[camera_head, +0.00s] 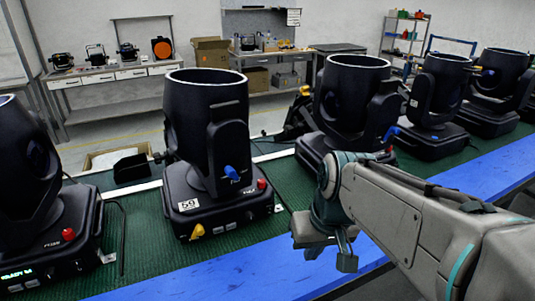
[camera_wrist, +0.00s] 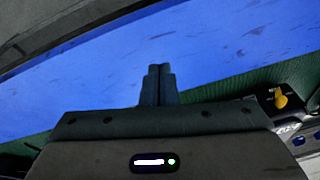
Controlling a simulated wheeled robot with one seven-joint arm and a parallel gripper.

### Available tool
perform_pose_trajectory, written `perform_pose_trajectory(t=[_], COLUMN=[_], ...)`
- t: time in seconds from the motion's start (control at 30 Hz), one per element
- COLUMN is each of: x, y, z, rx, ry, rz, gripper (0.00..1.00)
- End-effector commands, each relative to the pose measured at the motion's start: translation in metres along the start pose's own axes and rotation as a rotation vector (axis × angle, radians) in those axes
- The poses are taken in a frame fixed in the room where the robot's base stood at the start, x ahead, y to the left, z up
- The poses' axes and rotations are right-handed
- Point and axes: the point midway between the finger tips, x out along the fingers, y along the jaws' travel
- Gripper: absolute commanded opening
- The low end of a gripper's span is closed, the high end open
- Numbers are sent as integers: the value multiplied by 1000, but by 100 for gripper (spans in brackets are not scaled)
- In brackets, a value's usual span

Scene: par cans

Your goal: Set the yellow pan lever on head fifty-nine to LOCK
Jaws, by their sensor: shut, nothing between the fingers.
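Head fifty-nine (camera_head: 209,130) is a black moving-head light standing upright on the green mat, with a "59" label on its base. Its yellow pan lever (camera_head: 197,231) is on the front of the base, near the lower left corner. A blue lever (camera_head: 231,172) is on its yoke and a red knob (camera_head: 262,184) is on the base's right side. My gripper (camera_head: 346,254) is to the right of the head, over the blue strip, apart from the lever. In the wrist view my gripper (camera_wrist: 158,72) is shut and empty. A yellow lever (camera_wrist: 281,101) shows there at the right edge; the lettering beside it is too small to read.
More black heads stand in the row, one at the left (camera_head: 30,190) and one behind my arm (camera_head: 352,100). The blue strip (camera_head: 230,275) along the front is clear. Workbenches (camera_head: 115,75) stand at the back.

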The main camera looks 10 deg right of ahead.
Motion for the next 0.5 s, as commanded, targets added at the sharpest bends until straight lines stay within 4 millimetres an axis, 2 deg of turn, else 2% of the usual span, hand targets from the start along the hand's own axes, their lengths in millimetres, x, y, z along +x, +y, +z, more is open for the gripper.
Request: perform_pose_trajectory(t=[0.03, 0.3, 0.4, 0.5], x=[-14, -87, -108, -123], y=[0, 7, 12, 16], z=[-20, -120, -148, -167], rx=[-11, -192, -274, -343], ry=[-12, 9, 49, 85], rz=[-42, -332, -413, -468], gripper=[0, 0, 0, 0])
